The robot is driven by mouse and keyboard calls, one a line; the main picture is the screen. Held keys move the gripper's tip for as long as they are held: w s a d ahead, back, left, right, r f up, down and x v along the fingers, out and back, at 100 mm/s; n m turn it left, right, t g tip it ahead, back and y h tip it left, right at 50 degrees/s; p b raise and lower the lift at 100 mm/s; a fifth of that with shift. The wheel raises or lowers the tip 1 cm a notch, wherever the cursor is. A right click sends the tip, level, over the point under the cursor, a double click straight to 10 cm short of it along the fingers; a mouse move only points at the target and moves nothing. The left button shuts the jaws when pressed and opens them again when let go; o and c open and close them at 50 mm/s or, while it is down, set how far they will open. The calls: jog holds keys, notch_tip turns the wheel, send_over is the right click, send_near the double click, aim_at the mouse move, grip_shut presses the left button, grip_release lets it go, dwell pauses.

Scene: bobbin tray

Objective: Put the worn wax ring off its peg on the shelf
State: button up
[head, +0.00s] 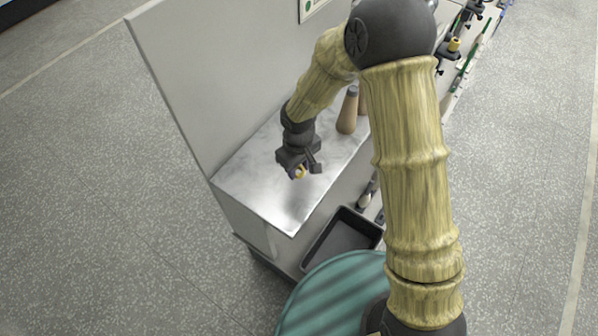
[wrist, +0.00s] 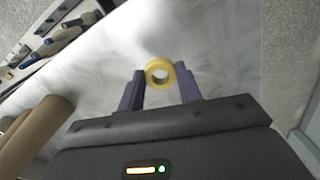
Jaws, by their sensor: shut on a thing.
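A yellow wax ring (wrist: 160,63) with a hole through its middle sits between the two fingers of my gripper (wrist: 160,85) in the wrist view. My gripper is shut on it, the fingers touching its sides. In the head view my gripper (head: 300,170) and the small yellow ring (head: 299,173) are over the pale, marbled shelf top (head: 260,190), near its front part. I cannot tell whether the ring touches the shelf. Whether the ring is worn is too small to tell. Its peg cannot be picked out.
Brown tapered cones (head: 347,112) stand farther back on the shelf. An upright grey panel (head: 190,80) borders the shelf on the left. A black empty tray (head: 341,240) lies lower, in front. The shelf around my gripper is clear.

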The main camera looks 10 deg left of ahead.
aim_at(299, 181)
jog(key=shift+f, duration=0.15)
jog(key=shift+f, duration=1.75)
jog(key=shift+f, duration=0.15)
jog(key=o, duration=1)
jog(key=shift+c, duration=0.2)
notch_tip(299, 181, up, 12)
jog(key=b, duration=0.1)
jog(key=shift+r, duration=0.2)
